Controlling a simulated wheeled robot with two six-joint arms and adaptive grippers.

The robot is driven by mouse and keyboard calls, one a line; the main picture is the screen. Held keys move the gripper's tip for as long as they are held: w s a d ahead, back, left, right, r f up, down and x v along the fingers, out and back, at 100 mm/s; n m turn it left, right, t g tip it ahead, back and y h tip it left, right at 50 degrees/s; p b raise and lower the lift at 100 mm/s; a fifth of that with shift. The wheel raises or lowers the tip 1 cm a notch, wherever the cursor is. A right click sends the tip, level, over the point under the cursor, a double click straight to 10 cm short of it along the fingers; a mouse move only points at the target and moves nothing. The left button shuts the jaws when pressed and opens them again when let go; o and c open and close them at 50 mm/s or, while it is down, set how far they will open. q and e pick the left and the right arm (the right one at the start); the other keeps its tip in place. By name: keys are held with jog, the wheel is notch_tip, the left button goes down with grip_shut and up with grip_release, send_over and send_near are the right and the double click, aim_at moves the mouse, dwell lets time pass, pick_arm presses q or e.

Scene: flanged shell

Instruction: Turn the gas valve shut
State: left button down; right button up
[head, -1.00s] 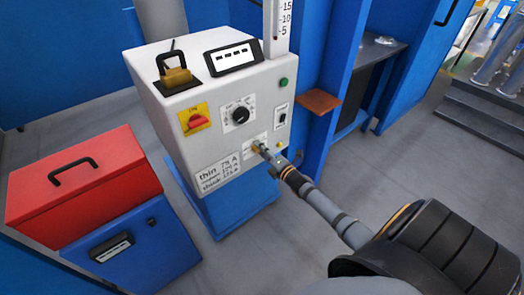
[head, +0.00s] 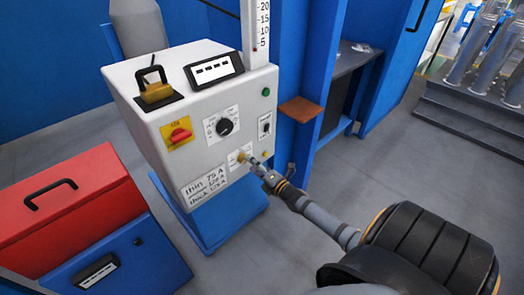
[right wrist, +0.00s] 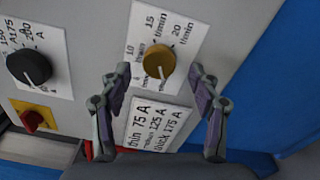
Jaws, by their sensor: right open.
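The gas valve is a small brass knob (head: 241,156) on the front panel of a white machine (head: 190,115), low and right of centre. In the right wrist view the knob (right wrist: 158,60) sits on a white label marked 10, 15 and 20 l/min, with a thin mark on its lower part. My right gripper (head: 257,166) is open in front of the panel. In the right wrist view its two fingers (right wrist: 160,76) stand either side of the knob, with gaps on both sides; the depth between tips and knob is unclear. My left gripper is not in view.
A black dial (head: 225,127), a red switch (head: 180,135) and a rocker switch (head: 265,125) are near on the panel. A red box (head: 75,200) stands on a blue cabinet (head: 125,255) at left. A brown shelf (head: 300,109) juts out at right. Floor right of the machine is clear.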

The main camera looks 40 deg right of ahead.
jog(key=s, duration=0.8)
jog(key=shift+s+d, duration=0.35)
